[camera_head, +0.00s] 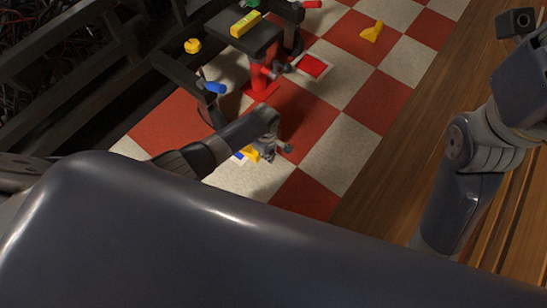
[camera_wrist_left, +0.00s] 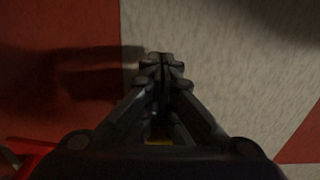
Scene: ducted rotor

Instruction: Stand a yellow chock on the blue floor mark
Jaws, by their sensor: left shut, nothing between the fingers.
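A yellow chock (camera_head: 253,155) shows partly beside my left gripper (camera_head: 272,152), low over the floor. A small piece of the blue floor mark (camera_head: 239,155) shows at its left; my arm hides most of both. I cannot tell whether the chock stands fully on the mark. In the left wrist view the gripper (camera_wrist_left: 162,62) is shut and empty, with a sliver of yellow (camera_wrist_left: 158,142) behind its fingers. My right gripper is out of view.
A dark stand with a red base (camera_head: 261,88) carries a yellow block (camera_head: 245,23). A red floor mark (camera_head: 312,66) lies beside it. A yellow item (camera_head: 192,46) and a blue-ended part (camera_head: 214,87) are near the dark railing. Checkered floor is open on the right.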

